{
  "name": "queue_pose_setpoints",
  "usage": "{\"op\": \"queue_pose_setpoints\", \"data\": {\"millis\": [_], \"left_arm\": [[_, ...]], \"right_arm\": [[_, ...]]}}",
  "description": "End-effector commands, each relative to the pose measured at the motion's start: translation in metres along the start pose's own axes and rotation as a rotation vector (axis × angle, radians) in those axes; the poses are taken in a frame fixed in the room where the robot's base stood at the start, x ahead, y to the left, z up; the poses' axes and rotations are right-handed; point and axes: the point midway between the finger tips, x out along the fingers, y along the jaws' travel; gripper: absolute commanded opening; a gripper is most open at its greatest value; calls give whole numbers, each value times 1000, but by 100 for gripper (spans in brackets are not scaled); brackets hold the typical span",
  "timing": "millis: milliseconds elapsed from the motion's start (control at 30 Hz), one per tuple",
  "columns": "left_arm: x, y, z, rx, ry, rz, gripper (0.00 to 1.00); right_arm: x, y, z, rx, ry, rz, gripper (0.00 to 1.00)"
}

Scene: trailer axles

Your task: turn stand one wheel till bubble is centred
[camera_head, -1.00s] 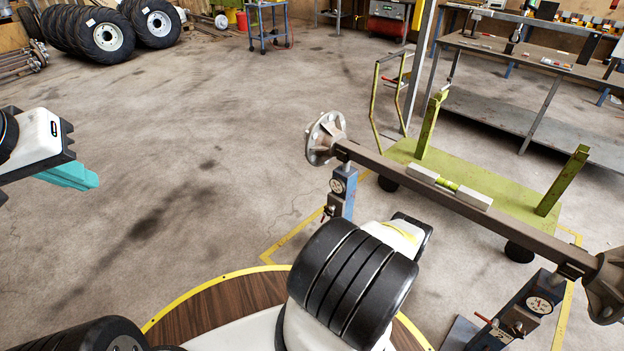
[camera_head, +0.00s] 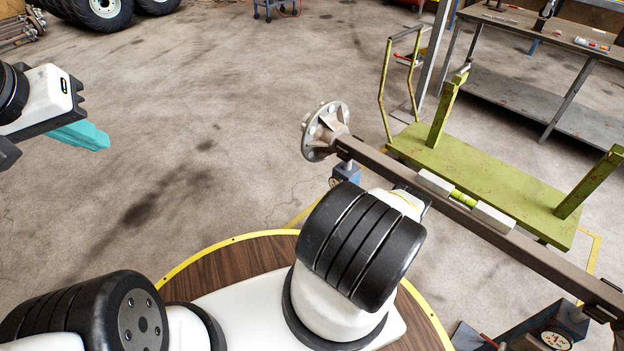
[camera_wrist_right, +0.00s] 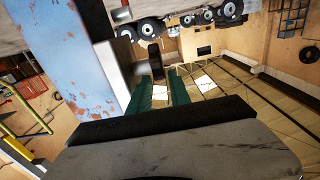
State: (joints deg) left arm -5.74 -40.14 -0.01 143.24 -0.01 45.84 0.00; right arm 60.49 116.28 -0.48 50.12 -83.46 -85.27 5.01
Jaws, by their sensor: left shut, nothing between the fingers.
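A pale level (camera_head: 490,216) with a yellow-green vial (camera_head: 463,199) lies on the brown axle beam (camera_head: 390,178); the bubble is too small to read. A blue stand (camera_head: 346,172) under the beam's hub end is mostly hidden behind my right arm. Another stand with a dial (camera_head: 557,338) is at the bottom right; I cannot tell which is stand one. My left gripper (camera_head: 92,138) is shut and empty, over bare floor. In the right wrist view, my right gripper's green fingers (camera_wrist_right: 161,86) are apart beside a rusty blue post (camera_wrist_right: 62,55).
A green trolley (camera_head: 480,175) with upright posts stands behind the beam. A grey workbench (camera_head: 530,85) is at the back right.

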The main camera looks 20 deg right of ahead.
Motion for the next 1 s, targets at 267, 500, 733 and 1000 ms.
{"op": "queue_pose_setpoints", "data": {"millis": [267,500,733,1000], "left_arm": [[0,0,0,0,0,0,0],[0,0,0,0,0,0,0],[0,0,0,0,-1,0,0],[0,0,0,0,0,0,0]], "right_arm": [[31,-1,0,1,0,0,24],[33,0,0,1,0,1,24],[33,0,0,1,0,1,0],[33,0,0,1,-11,0,0]]}}
